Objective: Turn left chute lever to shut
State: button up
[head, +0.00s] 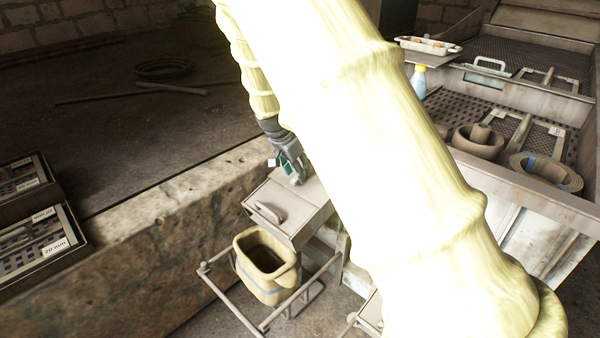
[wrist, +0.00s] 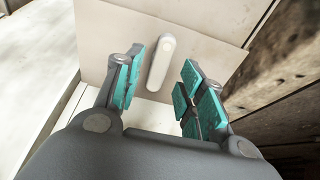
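A pale, rounded lever (wrist: 160,64) stands out from a light metal plate (wrist: 105,45) in the wrist view. My gripper (wrist: 163,58) is open, with one teal-padded finger on each side of the lever and gaps showing between pads and lever. In the head view my gripper (head: 288,166) is at the upper end of the grey chute box (head: 305,205). A lever-like handle (head: 267,212) lies on the box's sloping face, lower left of the gripper. I cannot tell whether it is the same lever. My arm hides much of the chute's right side.
A tan bucket (head: 267,265) hangs in a metal frame (head: 240,312) below the chute. A stone ledge (head: 150,245) runs along the left, with labelled trays (head: 40,240) on it. A screening bench with pots (head: 478,142) and a spray bottle (head: 419,82) stands right.

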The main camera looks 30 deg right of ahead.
jog(key=shift+x, duration=1.35)
grip_shut()
